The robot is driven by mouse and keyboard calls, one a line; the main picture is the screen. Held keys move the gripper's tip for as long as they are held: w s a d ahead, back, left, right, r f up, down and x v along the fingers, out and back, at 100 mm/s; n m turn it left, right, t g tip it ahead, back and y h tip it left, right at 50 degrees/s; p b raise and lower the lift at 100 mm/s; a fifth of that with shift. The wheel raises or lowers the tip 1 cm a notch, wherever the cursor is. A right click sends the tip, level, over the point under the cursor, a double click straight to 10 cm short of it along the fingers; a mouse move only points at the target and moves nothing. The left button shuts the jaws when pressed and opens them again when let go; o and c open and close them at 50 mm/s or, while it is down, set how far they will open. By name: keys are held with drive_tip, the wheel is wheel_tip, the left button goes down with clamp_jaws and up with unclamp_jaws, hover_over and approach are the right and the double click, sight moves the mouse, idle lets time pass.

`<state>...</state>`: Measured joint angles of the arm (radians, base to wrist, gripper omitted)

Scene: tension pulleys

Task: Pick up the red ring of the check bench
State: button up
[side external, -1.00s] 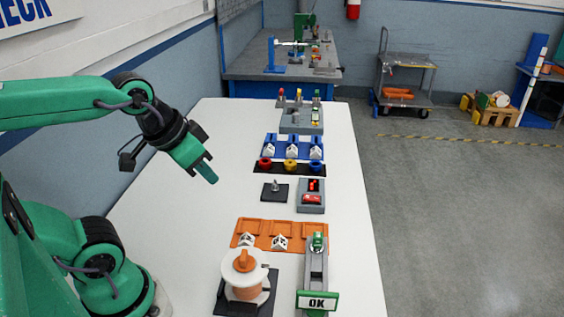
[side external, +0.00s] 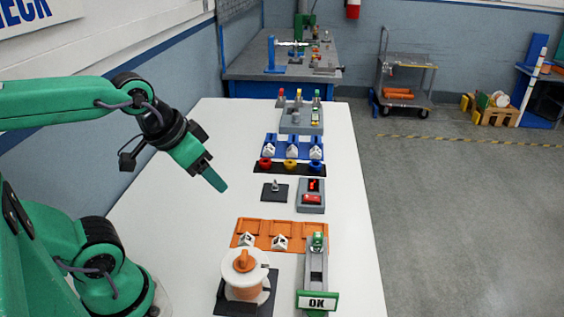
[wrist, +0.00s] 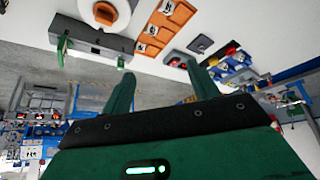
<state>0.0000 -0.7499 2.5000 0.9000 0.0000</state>
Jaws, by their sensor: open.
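The red ring (side external: 265,164) sits at the left end of a black strip (side external: 290,170) on the white table, in the side view. A yellow ring (side external: 291,165) and a dark blue ring (side external: 315,167) are in the same row to its right. My gripper (side external: 220,187) is in the air over the table, to the left of the red ring and nearer the camera, pointing down and right. It is apart from every object. In the wrist view the two green fingers (wrist: 161,78) are spread with nothing between them.
Blue holders with white blocks (side external: 292,147) stand behind the rings. Nearer are a dark plate with a peg (side external: 275,190), a grey box with a red display (side external: 311,196), an orange tray (side external: 262,234) and a spool (side external: 247,286). The table's left side is clear.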

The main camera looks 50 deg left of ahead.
drive_tip(key=w+a+r+g, duration=0.1)
drive_tip(key=w+a+r, duration=0.1)
drive_tip(key=w, duration=0.3)
drive_tip(key=w+a+r, duration=0.2)
drive_tip(key=w, duration=0.4)
drive_tip(key=n+g, duration=0.3)
drive_tip(key=g, duration=0.2)
hover_over(265, 164)
drive_tip(key=w+a, duration=0.1)
wheel_tip(265, 164, down, 20)
drive_tip(key=shift+a+f, duration=0.15)
drive_tip(key=shift+f, duration=0.1)
drive_tip(key=shift+f, duration=1.2)
